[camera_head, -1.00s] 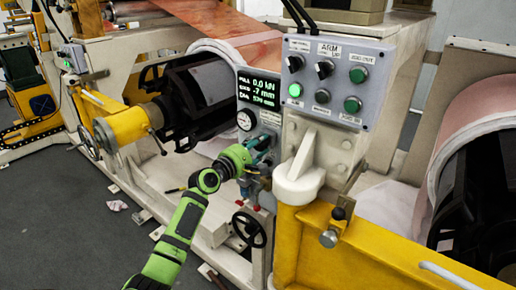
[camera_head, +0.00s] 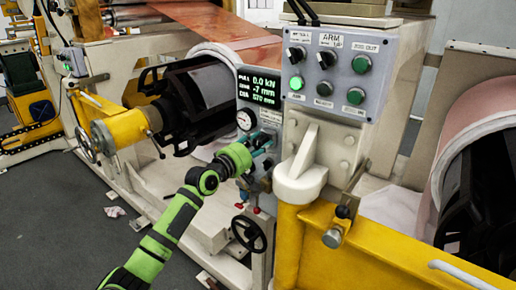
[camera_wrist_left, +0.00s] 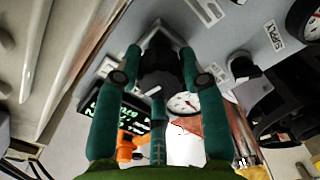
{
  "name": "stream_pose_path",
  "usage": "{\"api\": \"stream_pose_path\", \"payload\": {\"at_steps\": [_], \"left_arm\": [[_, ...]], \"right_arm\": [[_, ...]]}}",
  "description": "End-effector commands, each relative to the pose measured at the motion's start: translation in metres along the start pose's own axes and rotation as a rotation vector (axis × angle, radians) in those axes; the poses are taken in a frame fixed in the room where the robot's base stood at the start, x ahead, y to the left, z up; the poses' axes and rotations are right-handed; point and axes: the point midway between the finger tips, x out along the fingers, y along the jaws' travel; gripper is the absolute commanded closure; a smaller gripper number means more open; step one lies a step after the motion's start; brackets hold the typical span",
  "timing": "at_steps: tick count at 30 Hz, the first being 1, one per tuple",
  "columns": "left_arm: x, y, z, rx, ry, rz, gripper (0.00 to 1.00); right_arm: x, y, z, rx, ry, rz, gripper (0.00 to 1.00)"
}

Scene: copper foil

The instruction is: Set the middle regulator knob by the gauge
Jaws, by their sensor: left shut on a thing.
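My left gripper (camera_head: 262,147) reaches the grey panel on the machine's post, just below a small round white gauge (camera_head: 245,119). In the left wrist view its teal fingers (camera_wrist_left: 160,75) are shut on a black regulator knob (camera_wrist_left: 160,62), one on each side. A gauge (camera_wrist_left: 184,104) shows between the fingers, partly covered. Another black knob (camera_wrist_left: 243,66) sits right of the held one. Needle readings are too small to tell. My right gripper is not in view.
A dark display (camera_head: 259,88) with green readings is above the gauge. A grey button box (camera_head: 335,73) stands to the upper right. A black roll chuck (camera_head: 195,95) is close on the left.

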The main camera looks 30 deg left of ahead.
Motion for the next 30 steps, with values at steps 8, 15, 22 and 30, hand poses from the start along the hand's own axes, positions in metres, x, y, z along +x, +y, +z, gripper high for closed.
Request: {"api": "stream_pose_path", "payload": {"at_steps": [8, 15, 22, 30], "left_arm": [[0.000, 0.000, 0.001, 0.267, -0.001, 0.003, 0.92], [0.000, -0.001, 0.001, 0.494, -0.002, 0.001, 0.92], [0.000, -0.002, 0.001, 0.713, -0.004, -0.001, 0.92], [0.000, -0.002, 0.001, 0.968, -0.005, -0.001, 0.92]], "right_arm": [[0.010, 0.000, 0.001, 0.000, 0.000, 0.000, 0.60], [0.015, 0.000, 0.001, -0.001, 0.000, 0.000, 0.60], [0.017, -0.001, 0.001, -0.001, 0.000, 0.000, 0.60], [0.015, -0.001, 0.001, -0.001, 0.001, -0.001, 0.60]]}}
